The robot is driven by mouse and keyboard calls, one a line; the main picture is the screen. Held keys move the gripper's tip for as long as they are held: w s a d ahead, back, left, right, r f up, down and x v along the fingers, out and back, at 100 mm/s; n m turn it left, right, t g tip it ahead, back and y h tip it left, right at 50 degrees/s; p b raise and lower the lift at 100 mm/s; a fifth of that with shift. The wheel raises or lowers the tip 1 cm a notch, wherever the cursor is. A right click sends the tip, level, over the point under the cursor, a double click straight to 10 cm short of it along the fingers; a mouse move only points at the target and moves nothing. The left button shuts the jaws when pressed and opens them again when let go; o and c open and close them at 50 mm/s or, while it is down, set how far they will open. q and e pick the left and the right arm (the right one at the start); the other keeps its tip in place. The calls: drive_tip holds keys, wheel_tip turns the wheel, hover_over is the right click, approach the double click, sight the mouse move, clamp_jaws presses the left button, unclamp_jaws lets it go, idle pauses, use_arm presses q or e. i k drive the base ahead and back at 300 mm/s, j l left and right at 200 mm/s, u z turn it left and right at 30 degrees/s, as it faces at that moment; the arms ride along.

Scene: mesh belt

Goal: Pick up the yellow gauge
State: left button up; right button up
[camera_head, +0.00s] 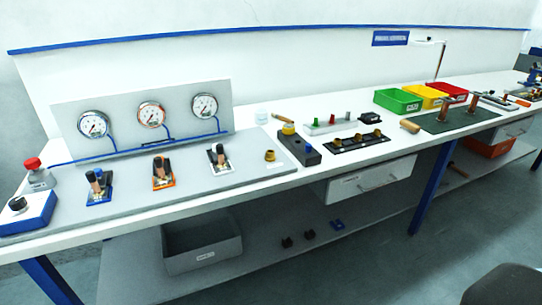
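No dial gauge with a clearly yellow body shows. A small yellow-topped round piece (288,129) sits on or against a dark grey block (300,146) near the middle of the bench; I cannot tell whether it is a gauge. A short brass-coloured fitting (270,155) stands to its left on the grey board. Three round white-faced dial gauges are on the upright panel: the left one (94,124), the middle one with a reddish rim (152,114) and the right one (204,106). Neither of my grippers is in view.
Valve-like pieces on blue (98,197), orange (165,183) and white (219,167) bases stand before the panel (128,111). Green (397,101), yellow (424,96) and red (450,91) bins stand at the back right. A grey bin (202,254) is on the lower shelf.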

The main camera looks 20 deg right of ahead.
sight(287, 129)
drive_tip(key=i+l+u, duration=0.1)
drive_tip(key=l, duration=0.3)
drive_tip(key=i+l+u, duration=0.15)
drive_tip(key=l, duration=0.3)
drive_tip(key=i+l+u, duration=0.1)
drive_tip(key=l, duration=0.3)
drive_tip(key=i+l+u, duration=0.1)
drive_tip(key=l, duration=0.35)
drive_tip(key=i, duration=0.1)
